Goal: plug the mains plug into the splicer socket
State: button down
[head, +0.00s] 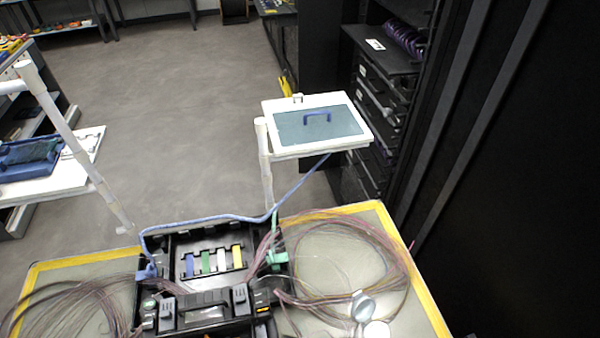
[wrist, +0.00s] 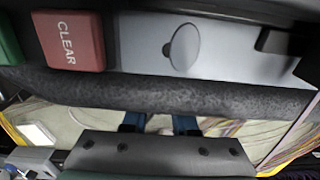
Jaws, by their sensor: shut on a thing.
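The splicer (head: 205,312) is a black unit in the middle of the near table in the head view. In the wrist view its black textured edge (wrist: 190,93) and grey panel with a red CLEAR button (wrist: 70,41) fill the top, very close. My gripper (wrist: 158,122) shows below that edge as a dark body with two blue fingers. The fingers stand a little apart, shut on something. The splicer edge covers their tips, so the mains plug between them is hidden. The splicer socket is not visible. My gripper cannot be made out in the head view.
A blue cable (head: 230,217) runs from the splicer's left side towards a white tray (head: 283,148) at the back. Loose fibre coils (head: 340,240) lie on both sides of the yellow-edged table mat (head: 428,293). A dark rack (head: 375,85) stands at the right.

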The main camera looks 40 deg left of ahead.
jog(key=c, duration=0.6)
grip_release()
jog(key=shift+a, duration=0.1)
jog(key=shift+r, duration=0.1)
notch_tip(320, 180, up, 13)
jog(key=shift+f, duration=0.1)
